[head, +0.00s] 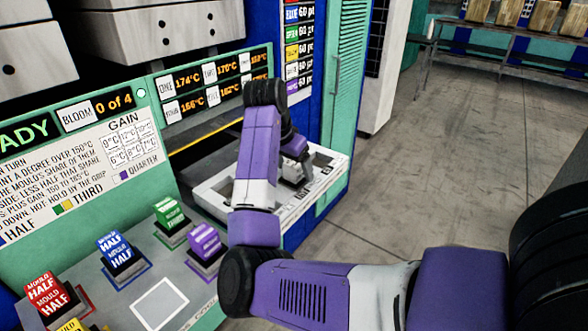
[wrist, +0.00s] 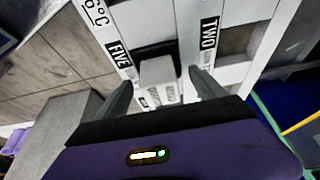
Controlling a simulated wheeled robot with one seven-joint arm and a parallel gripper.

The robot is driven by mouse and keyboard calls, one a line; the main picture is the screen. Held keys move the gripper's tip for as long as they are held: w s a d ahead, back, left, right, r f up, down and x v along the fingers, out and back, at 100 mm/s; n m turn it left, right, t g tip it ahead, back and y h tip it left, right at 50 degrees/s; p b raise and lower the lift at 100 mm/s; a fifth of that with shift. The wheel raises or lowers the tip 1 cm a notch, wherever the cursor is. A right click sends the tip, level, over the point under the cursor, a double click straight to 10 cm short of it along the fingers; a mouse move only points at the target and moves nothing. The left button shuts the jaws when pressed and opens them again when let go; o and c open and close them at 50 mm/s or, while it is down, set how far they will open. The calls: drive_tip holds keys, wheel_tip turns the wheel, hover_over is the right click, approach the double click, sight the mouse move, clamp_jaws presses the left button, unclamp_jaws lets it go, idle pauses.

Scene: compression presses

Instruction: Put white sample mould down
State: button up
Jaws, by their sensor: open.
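A white sample mould (wrist: 158,72) sits between my fingers in the wrist view, beside the labels FIVE and TWO. It appears to stand in a slot of the white rack, with a dark gap behind it. My gripper (wrist: 160,80) is open, with one finger on each side of the mould and small gaps showing. In the head view my gripper (head: 292,155) is low over the white rack (head: 212,194), and my arm hides much of it. I cannot tell the mould clearly there.
Red (head: 47,294), blue (head: 116,250), green (head: 170,214) and purple (head: 204,242) moulds stand on the grey bench, with a yellow one (head: 70,325) at the bottom edge. A white-outlined square (head: 160,303) is empty. A display panel (head: 210,82) rises behind the rack. Open floor lies right.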

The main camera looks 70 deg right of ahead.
drive_tip(key=p+v, duration=0.1)
drive_tip(key=v, duration=1)
drive_tip(key=shift+w+a+r, duration=0.1)
drive_tip(key=shift+a+r, duration=0.05)
